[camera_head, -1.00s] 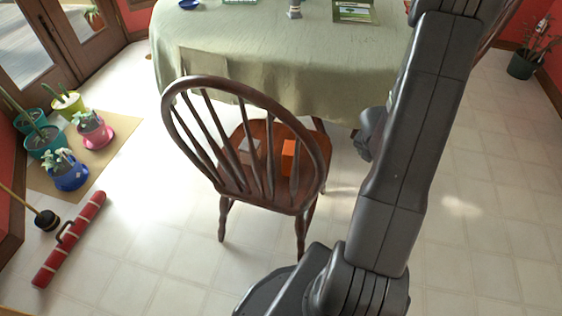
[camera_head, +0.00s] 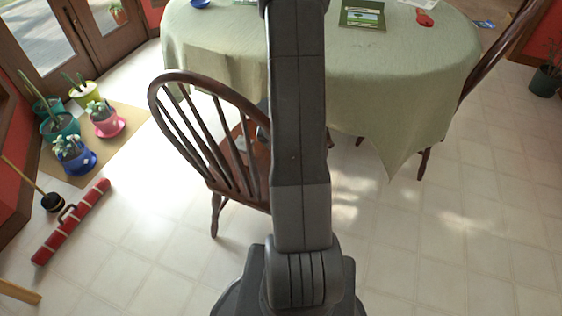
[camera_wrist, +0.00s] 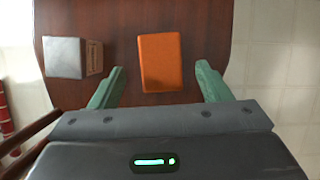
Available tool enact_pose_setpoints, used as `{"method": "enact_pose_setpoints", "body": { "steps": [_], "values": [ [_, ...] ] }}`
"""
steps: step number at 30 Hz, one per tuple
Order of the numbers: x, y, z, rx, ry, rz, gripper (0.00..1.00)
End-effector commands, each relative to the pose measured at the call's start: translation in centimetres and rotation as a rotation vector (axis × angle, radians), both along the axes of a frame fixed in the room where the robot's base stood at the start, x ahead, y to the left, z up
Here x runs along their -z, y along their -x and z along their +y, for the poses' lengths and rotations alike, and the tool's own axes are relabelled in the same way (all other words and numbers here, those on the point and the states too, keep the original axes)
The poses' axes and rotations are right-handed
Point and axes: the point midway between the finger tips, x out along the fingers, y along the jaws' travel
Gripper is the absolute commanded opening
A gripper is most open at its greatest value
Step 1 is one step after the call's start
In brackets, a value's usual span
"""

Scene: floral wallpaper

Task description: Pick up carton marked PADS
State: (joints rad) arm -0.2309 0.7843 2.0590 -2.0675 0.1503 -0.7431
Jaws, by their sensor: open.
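An orange box (camera_wrist: 161,62) lies on the brown wooden chair seat (camera_wrist: 120,22) in the wrist view. To its left is a grey-white carton (camera_wrist: 64,57) with a brownish side that bears faint marks. I cannot read PADS on either one. My gripper (camera_wrist: 161,70) is open, its two green fingers apart, one on each side of the orange box in the picture. Whether they touch it or stay above it I cannot tell. In the head view my arm hides the orange box and my gripper.
The chair's spindled back (camera_head: 205,125) stands on the near side of the seat. A table with a green cloth (camera_head: 400,85) is beyond it. Potted plants (camera_head: 75,155) and a red roll-shaped case (camera_head: 70,222) are at left. The tiled floor at right is clear.

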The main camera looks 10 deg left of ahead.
Motion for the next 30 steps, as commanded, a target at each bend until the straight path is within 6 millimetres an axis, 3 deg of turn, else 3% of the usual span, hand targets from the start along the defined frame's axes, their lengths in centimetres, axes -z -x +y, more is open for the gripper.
{"method": "enact_pose_setpoints", "body": {
  "steps": [1,8,15,23,30],
  "values": [
    [0.9,-0.2,0.0,0.0,0.0,0.0,0.71],
    [2.5,-0.8,-0.2,0.001,0.0,0.0,0.71],
    [5.8,-2.1,-0.3,-0.001,0.0,0.0,0.71],
    [5.9,-2.3,-0.3,0.001,0.0,-0.001,0.71],
    [5.9,-2.3,-0.3,0.0,0.0,-0.001,0.28]
  ]
}}
